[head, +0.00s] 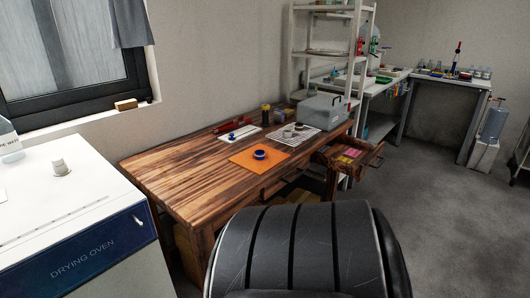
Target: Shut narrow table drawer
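The wooden table (190,166) stands against the wall in the middle of the head view. Its narrow drawer (367,164) is pulled open at the right end and juts out from the table's front. Pink and yellow items (348,155) lie inside the drawer. Neither my left nor my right gripper shows in the head view.
A black padded chair (305,250) stands in front of the table, near the drawer. The white drying oven (70,215) is at the left. An orange mat (258,162) and a grey case (322,111) are on the table. Grey floor (435,190) is clear at the right.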

